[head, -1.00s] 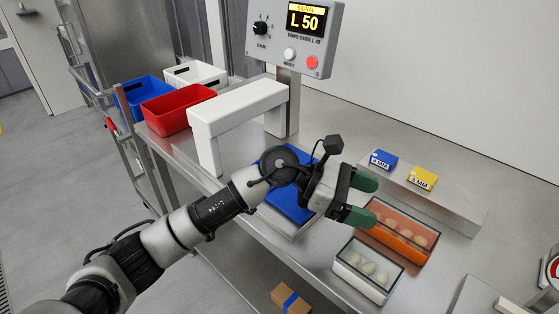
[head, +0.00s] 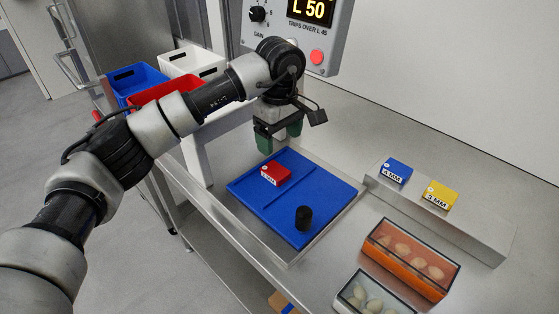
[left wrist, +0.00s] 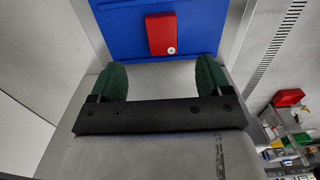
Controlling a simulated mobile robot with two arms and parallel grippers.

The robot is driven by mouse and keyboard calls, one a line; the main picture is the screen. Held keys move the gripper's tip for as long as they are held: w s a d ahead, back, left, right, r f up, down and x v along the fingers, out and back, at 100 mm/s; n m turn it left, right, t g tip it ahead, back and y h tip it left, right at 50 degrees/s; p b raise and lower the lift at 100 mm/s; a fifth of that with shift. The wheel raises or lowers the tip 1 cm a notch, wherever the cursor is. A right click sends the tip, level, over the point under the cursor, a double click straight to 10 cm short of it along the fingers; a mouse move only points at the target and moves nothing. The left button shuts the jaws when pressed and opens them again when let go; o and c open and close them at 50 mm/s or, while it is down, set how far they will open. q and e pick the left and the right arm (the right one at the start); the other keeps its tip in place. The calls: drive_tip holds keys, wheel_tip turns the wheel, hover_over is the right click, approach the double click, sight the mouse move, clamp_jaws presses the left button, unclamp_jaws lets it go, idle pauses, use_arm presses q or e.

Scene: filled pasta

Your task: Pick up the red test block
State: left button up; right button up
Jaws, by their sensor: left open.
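The red test block (head: 275,173) lies on the blue mat (head: 247,195), near its far left part. It also shows in the left wrist view (left wrist: 161,33), ahead of the fingers and roughly midway between them. My left gripper (head: 279,146) is open and empty, pointing down above and just behind the block. In the left wrist view the green fingertips of the left gripper (left wrist: 161,76) are spread wide, with nothing between them. My right gripper is not in view.
A black knob-like cylinder (head: 303,218) stands on the mat. A blue block (head: 396,171) and a yellow block (head: 439,195) rest on a raised metal ledge (head: 480,225). An orange lidded container (head: 407,283) is at right. A control box (head: 333,50) and white arch stand behind.

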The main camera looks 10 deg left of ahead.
sight(279, 172)
use_arm(q)
drive_tip(key=shift+s+f, duration=0.2)
drive_tip(key=shift+f, duration=0.4)
drive_tip(key=shift+s+f, duration=0.15)
drive_tip(key=shift+f, duration=0.45)
drive_tip(key=shift+s+f+p, duration=0.15)
drive_tip(key=shift+f+p, duration=0.15)
drive_tip(key=shift+f, duration=0.9)
drive_tip(key=f, duration=0.1)
drive_tip(key=f+p, duration=0.1)
drive_tip(key=f, duration=0.2)
drive_tip(key=shift+w+a+f, duration=0.1)
drive_tip(key=shift+w+f, duration=0.1)
drive_tip(key=shift+w, duration=0.15)
drive_tip(key=shift+f, duration=0.4)
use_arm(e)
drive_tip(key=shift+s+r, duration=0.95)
use_arm(q)
drive_tip(key=c, duration=1)
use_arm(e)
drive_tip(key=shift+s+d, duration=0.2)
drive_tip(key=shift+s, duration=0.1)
